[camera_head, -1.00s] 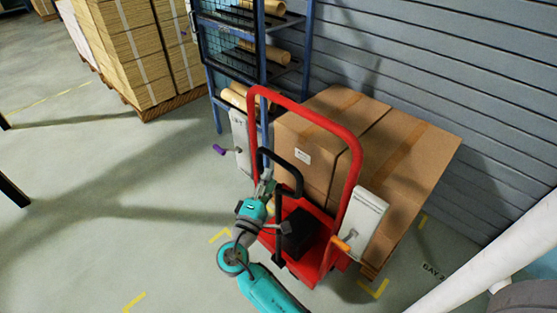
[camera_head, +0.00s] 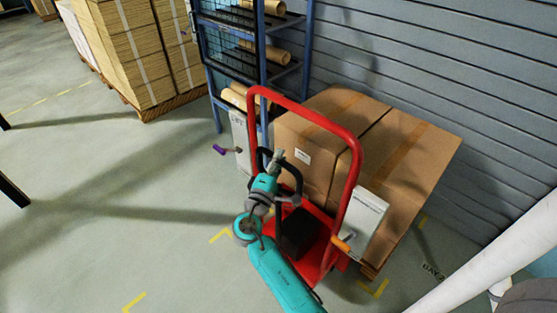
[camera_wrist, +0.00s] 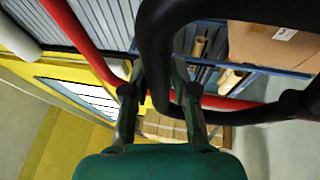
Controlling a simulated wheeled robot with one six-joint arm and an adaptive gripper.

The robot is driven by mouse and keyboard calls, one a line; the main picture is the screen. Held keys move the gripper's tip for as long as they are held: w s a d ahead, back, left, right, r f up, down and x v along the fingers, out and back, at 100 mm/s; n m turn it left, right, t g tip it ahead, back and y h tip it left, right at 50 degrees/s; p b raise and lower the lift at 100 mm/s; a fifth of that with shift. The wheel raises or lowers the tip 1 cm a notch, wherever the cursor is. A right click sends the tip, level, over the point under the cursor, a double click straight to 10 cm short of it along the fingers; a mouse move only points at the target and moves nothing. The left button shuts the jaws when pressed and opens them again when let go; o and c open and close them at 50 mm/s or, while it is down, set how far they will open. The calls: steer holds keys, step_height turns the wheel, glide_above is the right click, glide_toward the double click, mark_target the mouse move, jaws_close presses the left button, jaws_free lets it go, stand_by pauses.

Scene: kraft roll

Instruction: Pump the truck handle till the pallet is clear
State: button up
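The pallet truck is red, with a tall red frame (camera_head: 308,112) and a black looped handle (camera_head: 297,178) in front of it. My gripper (camera_head: 277,156) is at the top bar of the handle. In the wrist view the black handle (camera_wrist: 157,40) runs between and past my two fingers (camera_wrist: 158,66). The fingers stand apart on either side of the bar; firm contact cannot be made out. The large brown cartons (camera_head: 400,150) sit behind the red frame. The pallet (camera_head: 370,270) shows only at a lower corner, so its clearance from the floor cannot be told.
A blue rack (camera_head: 210,60) with paper rolls stands behind the truck, close to the slatted wall (camera_head: 430,60). Stacked boxes (camera_head: 135,50) stand at upper left. White panels with a purple grip (camera_head: 220,149) and an orange grip (camera_head: 341,243) flank the truck. Floor at left is open.

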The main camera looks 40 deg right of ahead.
jaws_close()
steer(key=shift+a, duration=0.15)
